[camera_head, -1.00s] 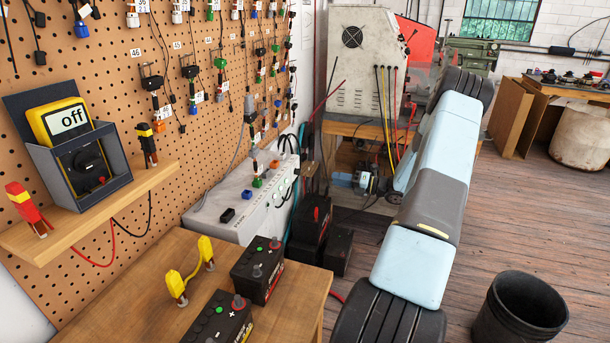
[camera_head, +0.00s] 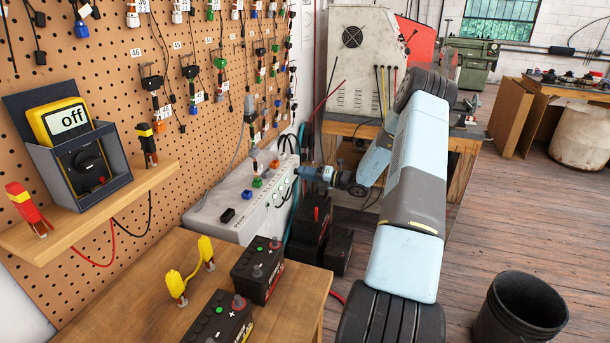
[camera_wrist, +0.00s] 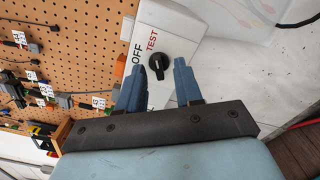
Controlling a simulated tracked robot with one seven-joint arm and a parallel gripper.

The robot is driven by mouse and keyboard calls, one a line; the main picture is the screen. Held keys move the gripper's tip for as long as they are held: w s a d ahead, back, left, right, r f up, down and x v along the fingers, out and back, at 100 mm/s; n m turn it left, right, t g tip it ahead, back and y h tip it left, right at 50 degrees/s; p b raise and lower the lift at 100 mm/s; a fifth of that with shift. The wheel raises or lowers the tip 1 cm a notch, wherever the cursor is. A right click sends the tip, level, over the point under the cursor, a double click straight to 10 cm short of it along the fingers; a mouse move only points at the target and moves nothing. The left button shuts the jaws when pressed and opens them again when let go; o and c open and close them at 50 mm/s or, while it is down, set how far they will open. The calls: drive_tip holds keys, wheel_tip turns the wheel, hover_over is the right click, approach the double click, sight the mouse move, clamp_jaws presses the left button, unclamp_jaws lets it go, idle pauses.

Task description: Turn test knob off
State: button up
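The test knob (camera_wrist: 157,66) is a round black knob on a white panel (camera_wrist: 178,22) in the wrist view. Red TEST and black OFF labels stand beside it; I cannot tell surely which one its pointer faces. My gripper (camera_wrist: 160,72) is open, its two blue fingers apart with the knob showing between and beyond their tips. I see no contact with the knob. In the head view my gripper (camera_head: 302,172) is at the right end of the long white test box (camera_head: 225,205). The knob is not discernible there.
A pegboard (camera_head: 110,60) with hanging cables rises behind the box. Black batteries (camera_head: 257,270) stand on the wooden table (camera_head: 140,285) in front, and more dark batteries (camera_head: 312,225) sit below the gripper. A yellow meter (camera_head: 62,120) reading "off" sits on a shelf.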

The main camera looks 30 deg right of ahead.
drive_tip(key=shift+w+a, duration=0.15)
drive_tip(key=shift+c, duration=0.5)
clamp_jaws()
